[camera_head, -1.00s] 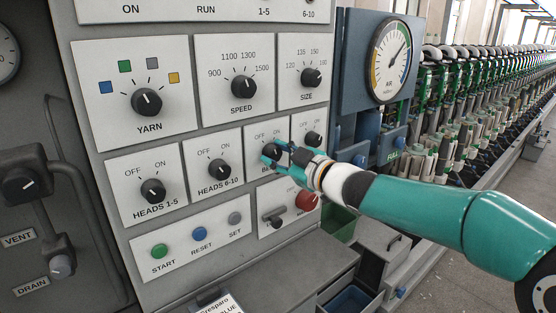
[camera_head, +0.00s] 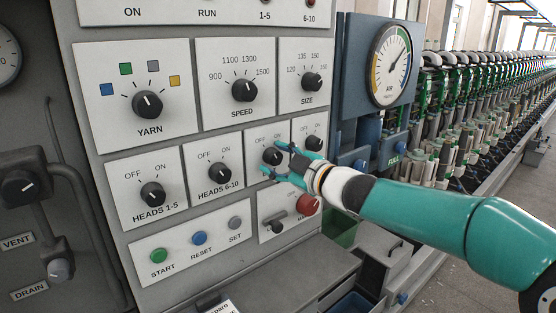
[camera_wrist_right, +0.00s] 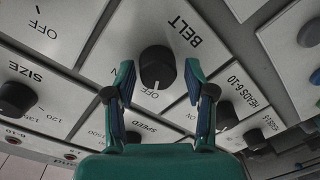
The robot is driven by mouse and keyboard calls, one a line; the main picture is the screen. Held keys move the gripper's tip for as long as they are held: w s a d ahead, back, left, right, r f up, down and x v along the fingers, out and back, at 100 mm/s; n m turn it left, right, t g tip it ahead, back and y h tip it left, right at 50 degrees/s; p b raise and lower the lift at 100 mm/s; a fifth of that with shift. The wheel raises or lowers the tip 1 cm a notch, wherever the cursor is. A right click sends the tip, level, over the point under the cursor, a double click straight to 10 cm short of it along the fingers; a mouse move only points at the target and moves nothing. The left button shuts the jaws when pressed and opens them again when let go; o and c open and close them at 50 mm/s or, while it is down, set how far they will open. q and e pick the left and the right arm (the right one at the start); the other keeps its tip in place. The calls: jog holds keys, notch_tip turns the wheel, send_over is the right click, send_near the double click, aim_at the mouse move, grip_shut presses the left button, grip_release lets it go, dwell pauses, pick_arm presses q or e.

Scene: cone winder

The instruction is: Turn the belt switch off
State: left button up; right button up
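The belt switch is a black round knob (camera_head: 272,156) on a white plate in the lower right group of the panel. In the right wrist view the knob (camera_wrist_right: 157,68) shows under its upside-down BELT label. Its white mark points down towards the word OFF. My right gripper (camera_head: 276,161) is in front of the knob's right side, partly covering the plate. In the wrist view my right gripper (camera_wrist_right: 158,76) is open, with one teal finger on each side of the knob and gaps between. My left gripper is not in view.
The heads 6-10 knob (camera_head: 220,172) is left of the belt plate, and another switch knob (camera_head: 314,143) is close on its right. Below are a red button (camera_head: 308,205) and a small lever (camera_head: 276,221). The speed knob (camera_head: 245,90) is above.

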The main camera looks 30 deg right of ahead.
dwell(0.3)
jog(key=s+d, duration=0.1)
jog(key=s, duration=1.1)
jog(key=shift+d+r, duration=0.15)
jog(key=shift+r, duration=0.1)
